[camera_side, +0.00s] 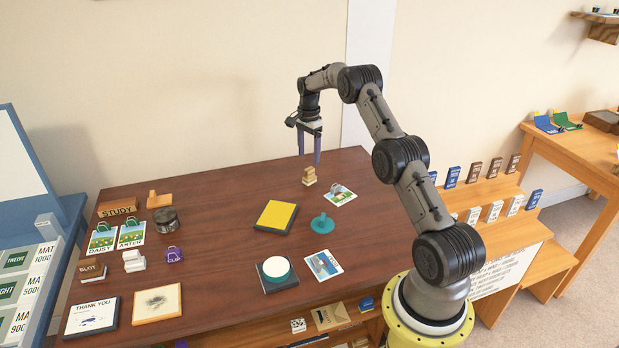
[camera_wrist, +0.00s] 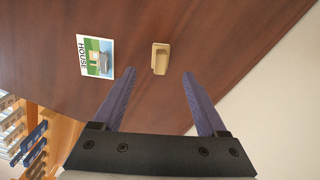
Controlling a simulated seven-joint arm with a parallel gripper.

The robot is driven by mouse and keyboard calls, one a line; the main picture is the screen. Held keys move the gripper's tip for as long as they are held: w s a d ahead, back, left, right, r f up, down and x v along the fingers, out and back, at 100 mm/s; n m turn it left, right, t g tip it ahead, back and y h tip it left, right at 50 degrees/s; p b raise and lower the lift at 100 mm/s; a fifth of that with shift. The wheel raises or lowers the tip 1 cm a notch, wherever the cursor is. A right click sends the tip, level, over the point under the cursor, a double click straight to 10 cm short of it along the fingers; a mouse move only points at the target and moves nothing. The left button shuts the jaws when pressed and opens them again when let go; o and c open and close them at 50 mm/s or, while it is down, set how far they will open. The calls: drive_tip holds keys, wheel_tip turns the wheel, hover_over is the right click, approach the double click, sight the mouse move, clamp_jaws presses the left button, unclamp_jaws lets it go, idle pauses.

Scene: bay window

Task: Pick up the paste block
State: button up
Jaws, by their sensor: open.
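A small tan block (camera_side: 309,176) with a raised narrower part stands near the back of the brown table. I read no label on it, so I cannot confirm by name that it is the paste block. It also shows in the wrist view (camera_wrist: 160,60), just beyond the fingertips and between their lines. My gripper (camera_side: 308,157) is above the block, fingers pointing down, apart and empty. Both fingers show in the wrist view (camera_wrist: 159,75), with a gap between them and nothing held.
A picture card (camera_side: 341,195), reading HOUSE in the wrist view (camera_wrist: 95,56), lies beside the block. A yellow pad (camera_side: 276,216) and teal knobbed piece (camera_side: 322,224) are in front. An orange block (camera_side: 158,199) and white block (camera_side: 134,261) stand left.

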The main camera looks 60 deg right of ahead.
sight(309, 169)
wheel_tip(309, 169, down, 8)
drive_tip(key=shift+d+f, duration=0.15)
drive_tip(key=shift+f, duration=0.1)
idle(0.4)
clamp_jaws()
